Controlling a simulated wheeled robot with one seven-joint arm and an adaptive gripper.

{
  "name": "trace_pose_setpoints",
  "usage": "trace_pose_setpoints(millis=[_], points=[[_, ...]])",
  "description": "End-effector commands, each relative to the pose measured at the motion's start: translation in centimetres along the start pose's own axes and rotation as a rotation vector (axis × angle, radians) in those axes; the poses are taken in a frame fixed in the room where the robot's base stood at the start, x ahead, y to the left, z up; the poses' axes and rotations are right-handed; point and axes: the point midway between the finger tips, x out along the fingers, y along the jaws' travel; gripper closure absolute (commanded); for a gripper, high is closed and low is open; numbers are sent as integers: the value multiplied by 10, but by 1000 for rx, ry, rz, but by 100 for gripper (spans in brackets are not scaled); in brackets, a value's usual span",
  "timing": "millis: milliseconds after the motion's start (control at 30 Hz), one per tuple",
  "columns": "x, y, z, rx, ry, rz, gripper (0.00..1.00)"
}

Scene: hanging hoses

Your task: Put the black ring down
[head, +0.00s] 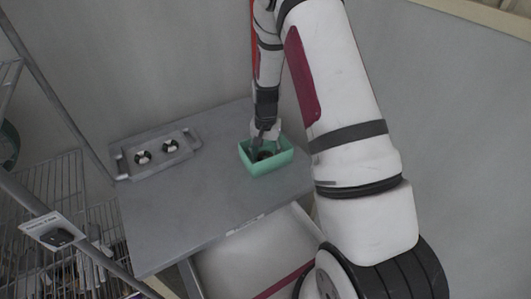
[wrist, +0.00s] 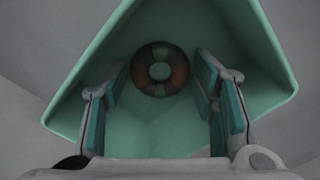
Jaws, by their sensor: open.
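A dark ring (wrist: 144,70) with brownish and greenish segments lies inside the green box (wrist: 110,35) in the wrist view, against its inner surface. In the head view the black ring (head: 264,156) shows as a small dark shape in the green box (head: 267,167), which stands on the grey table. My gripper (head: 262,142) reaches down into the box from above. In the wrist view my gripper (wrist: 161,95) is open, its two teal-padded fingers spread to either side of the ring, with nothing held between them. The fingertips appear apart from the ring.
A grey tray (head: 128,168) with two black-and-white ring-shaped pieces (head: 143,157) sits at the table's back left. The grey table (head: 190,215) is clear in front. A wire shelf (head: 45,195) stands at the left, and a plain wall (head: 150,50) is behind.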

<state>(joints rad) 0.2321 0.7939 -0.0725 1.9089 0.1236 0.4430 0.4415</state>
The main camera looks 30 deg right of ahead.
Motion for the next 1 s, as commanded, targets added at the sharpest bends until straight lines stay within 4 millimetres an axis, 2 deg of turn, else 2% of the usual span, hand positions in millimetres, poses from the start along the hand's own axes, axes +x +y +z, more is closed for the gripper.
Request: trace_pose_setpoints(millis=[167, 600, 800, 933, 1000], points=[[-16, -1, -2, 0, 5, -2, 48], [-100, -1, -1, 0, 3, -2, 48], [-120, 0, 0, -1, 2, -1, 48], [-136, -2, 5, -20, 11, -11, 48], [-154, -4, 13, -52, 26, -26, 48]])
